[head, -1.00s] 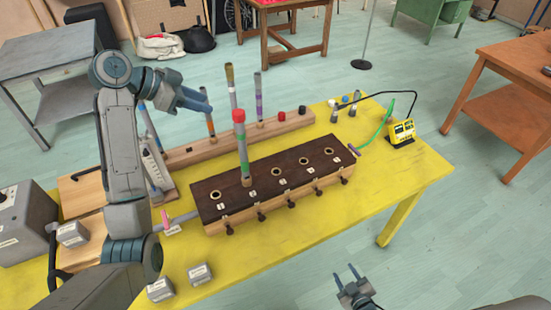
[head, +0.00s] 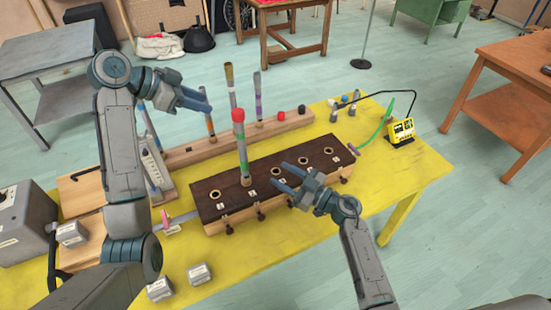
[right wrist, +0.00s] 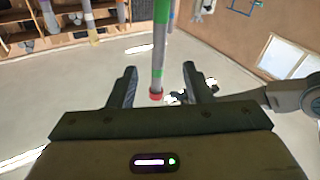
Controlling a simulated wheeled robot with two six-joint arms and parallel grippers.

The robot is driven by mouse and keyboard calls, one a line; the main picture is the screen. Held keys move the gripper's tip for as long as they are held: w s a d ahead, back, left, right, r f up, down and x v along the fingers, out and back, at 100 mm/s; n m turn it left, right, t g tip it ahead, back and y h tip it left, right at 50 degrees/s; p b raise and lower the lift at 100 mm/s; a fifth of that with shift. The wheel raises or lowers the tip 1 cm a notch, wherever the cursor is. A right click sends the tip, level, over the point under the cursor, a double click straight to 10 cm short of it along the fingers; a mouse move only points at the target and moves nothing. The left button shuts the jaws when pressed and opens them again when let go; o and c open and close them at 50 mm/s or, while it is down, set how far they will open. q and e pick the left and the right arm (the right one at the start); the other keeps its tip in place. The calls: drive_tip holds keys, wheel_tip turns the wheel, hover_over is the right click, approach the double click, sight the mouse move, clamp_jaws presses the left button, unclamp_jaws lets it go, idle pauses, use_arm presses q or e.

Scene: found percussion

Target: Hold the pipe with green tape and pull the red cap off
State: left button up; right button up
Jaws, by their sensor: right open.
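The pipe with green tape (head: 242,150) stands upright in a hole of the dark-topped wooden block (head: 290,160). Its red cap (head: 238,115) sits on the top end. My left gripper (head: 208,101) is up and to the left of the cap, apart from the pipe, and its fingers look open and empty. My right gripper (head: 279,178) is open and empty, low over the block to the right of the pipe. In the right wrist view the pipe (right wrist: 160,50) and red cap (right wrist: 156,96) appear inverted, beyond the open fingers.
Several other taped pipes stand in a pale wooden rack (head: 185,155) behind the block. A yellow device (head: 401,129) with a green cable is at the table's right. Small grey boxes (head: 199,274) lie near the front edge.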

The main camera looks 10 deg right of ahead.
drive_tip(key=m+g, duration=0.1)
drive_tip(key=g, duration=0.1)
approach(242, 146)
drive_tip(key=x, duration=0.3)
drive_tip(key=f+x, duration=0.1)
drive_tip(key=x, duration=0.6)
drive_tip(key=shift+w+f, duration=0.15)
drive_tip(key=shift+w, duration=0.45)
clamp_jaws()
